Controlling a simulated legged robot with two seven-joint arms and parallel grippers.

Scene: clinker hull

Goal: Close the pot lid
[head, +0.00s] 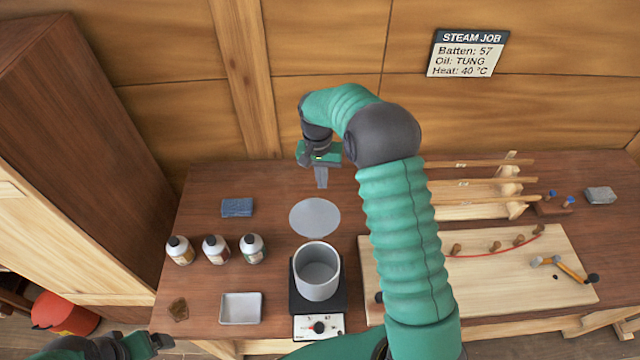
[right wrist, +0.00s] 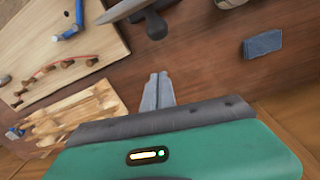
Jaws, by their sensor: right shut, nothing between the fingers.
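The grey pot (head: 317,285) stands upright on a black hot plate with its mouth uncovered. Its round grey lid (head: 315,217) shows just behind the back rim, raised open, inner face towards me. In the right wrist view the lid (right wrist: 122,10) shows nearly edge-on, with a dark knob (right wrist: 156,26) on its outer side. My right gripper (head: 321,186) is shut and empty, behind and above the lid, apart from it. Its closed fingers also show in the right wrist view (right wrist: 158,92). My left gripper (head: 158,343) is at the lower left, its jaw opening unclear.
Several bottles (head: 215,249), a blue block (head: 237,207) and a shallow tray (head: 240,308) lie left of the pot. A pale board (head: 480,270) with pegs and a hammer is on the right. The wooden wall (head: 320,40) rises behind the bench.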

